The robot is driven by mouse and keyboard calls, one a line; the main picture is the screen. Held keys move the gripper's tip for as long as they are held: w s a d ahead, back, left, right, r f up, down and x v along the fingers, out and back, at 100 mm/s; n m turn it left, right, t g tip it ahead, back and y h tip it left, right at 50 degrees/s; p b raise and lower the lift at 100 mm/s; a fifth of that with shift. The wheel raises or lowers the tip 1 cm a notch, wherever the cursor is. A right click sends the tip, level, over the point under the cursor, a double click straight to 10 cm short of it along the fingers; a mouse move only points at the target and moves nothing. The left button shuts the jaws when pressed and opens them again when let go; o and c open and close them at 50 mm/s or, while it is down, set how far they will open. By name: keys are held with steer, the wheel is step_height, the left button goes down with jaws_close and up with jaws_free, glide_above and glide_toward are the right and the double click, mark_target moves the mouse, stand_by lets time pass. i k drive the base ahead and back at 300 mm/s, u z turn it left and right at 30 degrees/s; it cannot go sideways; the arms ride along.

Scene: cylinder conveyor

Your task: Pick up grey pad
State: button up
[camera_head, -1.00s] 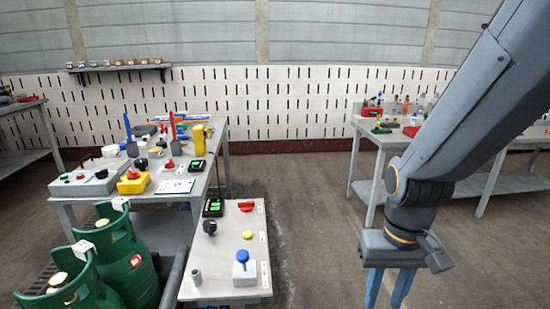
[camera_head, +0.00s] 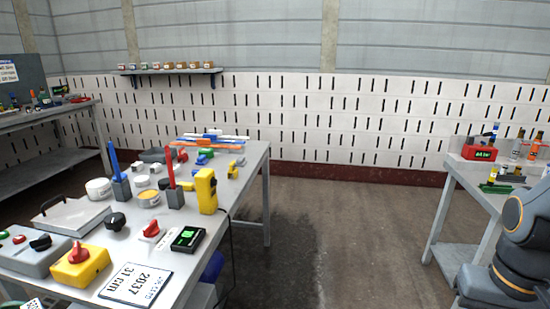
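I cannot tell for sure which thing is the grey pad. A dark grey flat block (camera_head: 157,155) lies toward the back of the left workbench (camera_head: 235,190), partly hidden by the holders in front. A pale grey flat case (camera_head: 72,222) with a dark handle lies at the left of the same bench. Only links of my arm show, at the lower right edge. My gripper's fingers are out of the picture.
Another table (camera_head: 462,172) stands at the right. Clear floor (camera_head: 345,235) lies between them.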

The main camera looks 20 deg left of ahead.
mark_target(242, 163)
steer(key=u, duration=0.35)
steer(key=i, duration=1.8)
steer(key=u, duration=0.95)
steer(key=i, duration=1.15)
steer(key=u, duration=0.35)
